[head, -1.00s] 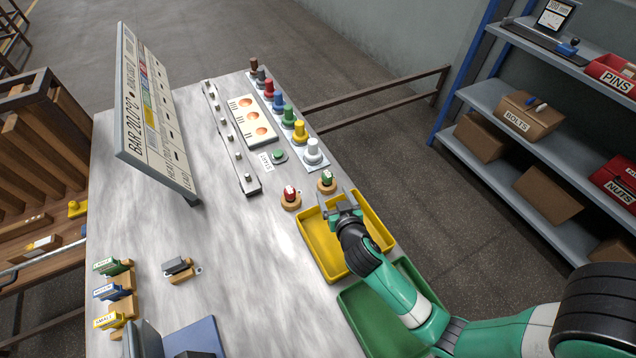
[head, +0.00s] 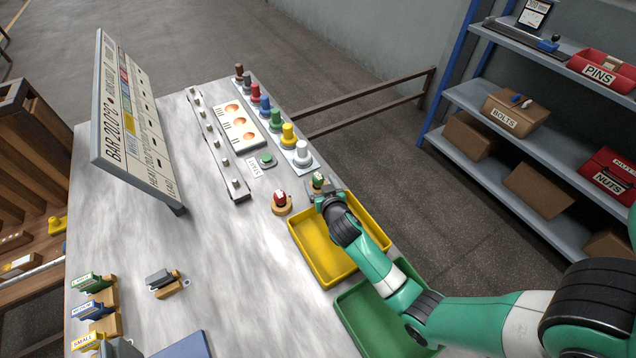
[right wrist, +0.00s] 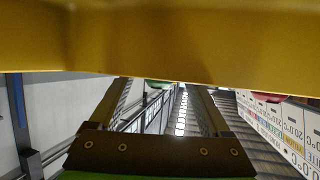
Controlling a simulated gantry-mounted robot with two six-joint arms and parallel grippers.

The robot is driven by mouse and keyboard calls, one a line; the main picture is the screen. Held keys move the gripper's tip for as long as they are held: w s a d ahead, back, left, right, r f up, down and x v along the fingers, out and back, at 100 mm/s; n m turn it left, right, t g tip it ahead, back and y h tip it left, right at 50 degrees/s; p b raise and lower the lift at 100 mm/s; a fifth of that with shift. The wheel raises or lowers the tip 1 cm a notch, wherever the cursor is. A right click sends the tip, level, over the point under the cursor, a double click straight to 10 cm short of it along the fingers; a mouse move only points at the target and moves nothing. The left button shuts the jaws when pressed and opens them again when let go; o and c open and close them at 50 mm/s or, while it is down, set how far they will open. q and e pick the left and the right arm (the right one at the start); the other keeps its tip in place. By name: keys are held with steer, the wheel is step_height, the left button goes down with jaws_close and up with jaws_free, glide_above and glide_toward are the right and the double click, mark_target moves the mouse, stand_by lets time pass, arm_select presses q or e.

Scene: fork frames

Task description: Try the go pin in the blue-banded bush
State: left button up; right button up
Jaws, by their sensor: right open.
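A green-topped pin (head: 318,180), which looks like the go pin, stands in a round wooden holder at the far end of the yellow tray. My right gripper (head: 326,191) is open at that holder, its fingers close to the green pin; whether they touch it I cannot tell. The right wrist view shows the two dark fingers (right wrist: 160,105) apart, with a bit of green (right wrist: 158,84) between them. A blue-labelled block (head: 92,311) stands at the left between a green and a yellow one. I cannot make out a blue-banded bush for certain. My left gripper is not in view.
A red-topped pin (head: 282,200) stands just left of the green one. The yellow tray (head: 308,262) and green tray (head: 352,318) lie along the right edge. Coloured pegs (head: 266,106) line the far edge. A sign board (head: 128,125) stands left.

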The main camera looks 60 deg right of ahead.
steer(key=x, duration=0.2)
steer(key=shift+w+d+f+b, duration=0.1)
steer(key=shift+w+d+b, duration=0.15)
steer(key=shift+d+b, duration=0.05)
steer(key=shift+c, duration=0.3)
jaws_close()
